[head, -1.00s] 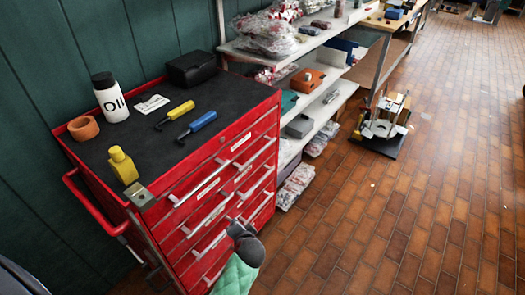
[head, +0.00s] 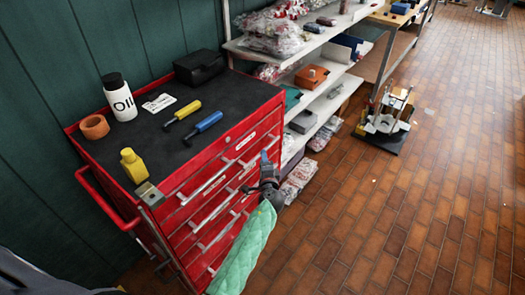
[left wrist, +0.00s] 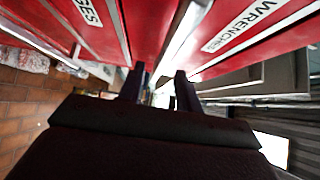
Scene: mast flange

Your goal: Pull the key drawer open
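The red tool cabinet (head: 185,245) stands at the left with several shut drawers, each with a pale bar handle. Its drawer labels are too small to read in the head view, so I cannot tell which is the key drawer there. A drawer labelled WRENCHES (left wrist: 255,30) is on one side, and a label ending in GES on the other.
On the cabinet top are an oil bottle (head: 119,97), a yellow bottle (head: 132,165), two screwdriver-like tools (head: 202,127), an orange ring (head: 94,127) and a black box (head: 199,67). Shelves (head: 325,98) stand beyond the cabinet. The brick floor at right is mostly clear.

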